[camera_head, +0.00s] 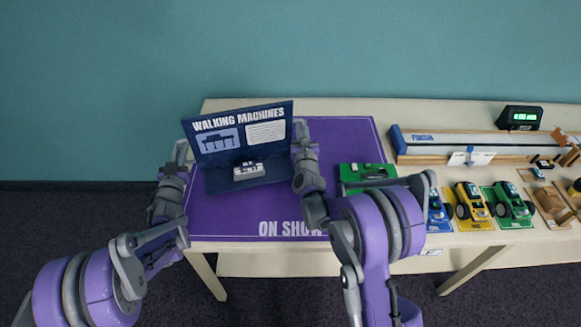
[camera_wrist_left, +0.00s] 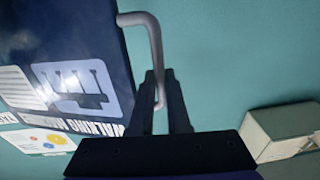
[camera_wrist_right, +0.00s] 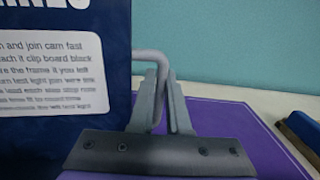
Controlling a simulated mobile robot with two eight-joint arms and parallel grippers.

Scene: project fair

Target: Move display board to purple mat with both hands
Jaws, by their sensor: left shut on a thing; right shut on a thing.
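The display board (camera_head: 242,132) is dark blue with the title "WALKING MACHINES" and a base carrying a small white model (camera_head: 248,171). It is over the left part of the purple mat (camera_head: 350,140), turned slightly. I cannot tell whether its base touches the mat. My left gripper (camera_head: 181,152) is shut on the grey handle at the board's left side, seen in the left wrist view (camera_wrist_left: 155,45). My right gripper (camera_head: 300,130) is shut on the right handle, seen in the right wrist view (camera_wrist_right: 150,54). My right arm hides part of the mat's front lettering.
The pale table (camera_head: 430,112) runs along a teal wall. The mat's right back part is clear.

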